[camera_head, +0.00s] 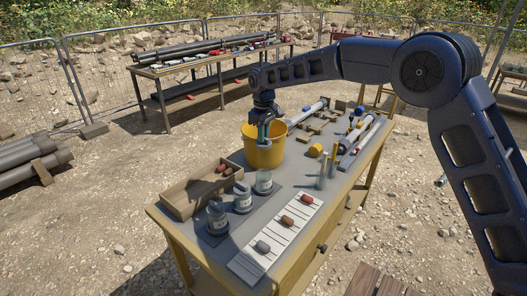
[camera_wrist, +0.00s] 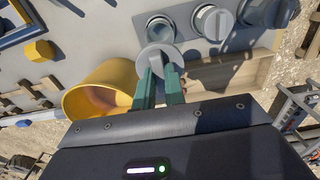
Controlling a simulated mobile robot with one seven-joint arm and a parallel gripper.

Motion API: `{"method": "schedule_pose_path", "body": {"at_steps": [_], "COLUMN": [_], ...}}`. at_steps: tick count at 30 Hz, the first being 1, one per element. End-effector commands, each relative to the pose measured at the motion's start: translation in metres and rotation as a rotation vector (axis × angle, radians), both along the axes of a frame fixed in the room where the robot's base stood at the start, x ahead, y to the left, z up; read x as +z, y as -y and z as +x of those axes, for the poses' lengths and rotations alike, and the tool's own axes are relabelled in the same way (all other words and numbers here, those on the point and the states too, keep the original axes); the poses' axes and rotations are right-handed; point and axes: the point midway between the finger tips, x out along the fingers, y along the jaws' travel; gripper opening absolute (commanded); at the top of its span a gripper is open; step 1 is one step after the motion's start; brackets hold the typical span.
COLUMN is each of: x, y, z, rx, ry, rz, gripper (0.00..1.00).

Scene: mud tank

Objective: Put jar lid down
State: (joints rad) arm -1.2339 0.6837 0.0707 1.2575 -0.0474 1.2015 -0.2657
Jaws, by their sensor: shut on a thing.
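My gripper (camera_head: 264,138) hangs above the yellow bucket in the head view. In the wrist view its green fingers (camera_wrist: 160,74) are shut on the jar lid (camera_wrist: 157,57), a round grey disc. The lid is held above the table, apart from the jars below; it cannot be made out in the head view. The back jar (camera_wrist: 161,27) shows partly behind the lid in the wrist view.
A wooden box (camera_head: 182,205) is left of the jars. A white strip (camera_head: 248,268) with several samples lies in front. Tubes and tools crowd the table's back right. Grey tabletop (camera_head: 285,190) is bare between jars and strip.

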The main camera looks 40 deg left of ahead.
Motion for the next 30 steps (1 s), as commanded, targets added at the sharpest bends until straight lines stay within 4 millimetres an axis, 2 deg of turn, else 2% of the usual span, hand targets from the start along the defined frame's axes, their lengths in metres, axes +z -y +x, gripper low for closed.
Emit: {"method": "schedule_pose_path", "body": {"at_steps": [3,9,16,19,23,30], "x": [0.026,0.052,0.062,0.061,0.054,0.031], "y": [0.0,0.0,0.0,0.0,0.0,0.013], "z": [0.001,0.001,-0.001,-0.011,-0.045,-0.144], "rx": [-0.001,-0.001,0.0,0.001,0.003,0.002], "ry": [0.001,0.001,0.0,0.0,-0.001,-0.002], "rz": [0.002,0.001,-0.001,-0.001,-0.001,-0.003], "gripper": [0.0,0.0,0.0,0.0,0.0,0.0]}}
